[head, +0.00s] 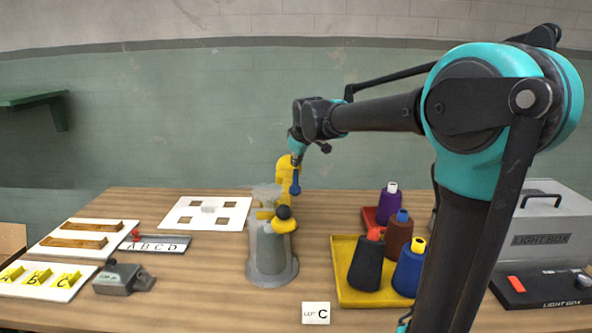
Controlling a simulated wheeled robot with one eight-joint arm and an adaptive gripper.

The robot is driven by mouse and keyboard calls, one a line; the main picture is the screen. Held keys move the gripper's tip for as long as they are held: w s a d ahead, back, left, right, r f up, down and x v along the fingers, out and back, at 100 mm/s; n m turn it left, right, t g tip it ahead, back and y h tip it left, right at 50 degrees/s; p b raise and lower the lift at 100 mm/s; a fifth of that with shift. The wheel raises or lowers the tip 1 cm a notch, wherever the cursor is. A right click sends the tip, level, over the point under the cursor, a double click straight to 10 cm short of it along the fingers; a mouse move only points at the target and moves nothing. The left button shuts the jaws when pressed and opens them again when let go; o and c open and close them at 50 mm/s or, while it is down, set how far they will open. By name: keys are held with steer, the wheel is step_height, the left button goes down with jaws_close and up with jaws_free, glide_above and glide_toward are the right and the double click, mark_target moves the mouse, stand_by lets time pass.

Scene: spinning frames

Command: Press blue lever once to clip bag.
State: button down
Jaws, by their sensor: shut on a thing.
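My gripper (296,162) points down above the middle of the table. It is shut on the blue lever (295,184), which hangs just below the fingers beside a yellow upright part (283,178). The finger details are small and partly hidden. The pale translucent bag (267,195) stands with its top spread in a grey round-based holder (270,270). A yellow clip-like part with a black ball (284,212) sits at the bag's neck. I cannot tell whether it closes around the bag.
A yellow tray (345,296) with several thread cones stands right of the holder, a light box (545,225) farther right. A white board with square holes (180,212), letter rack (175,244) and grey device (122,278) are left. A "LOT C" card (316,313) lies in front.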

steer(key=shift+w+r, duration=0.1)
steer(key=shift+r, duration=0.5)
steer(key=shift+w+r, duration=0.25)
steer(key=shift+r, duration=1)
steer(key=shift+w+r, duration=0.25)
steer(key=shift+r, duration=1)
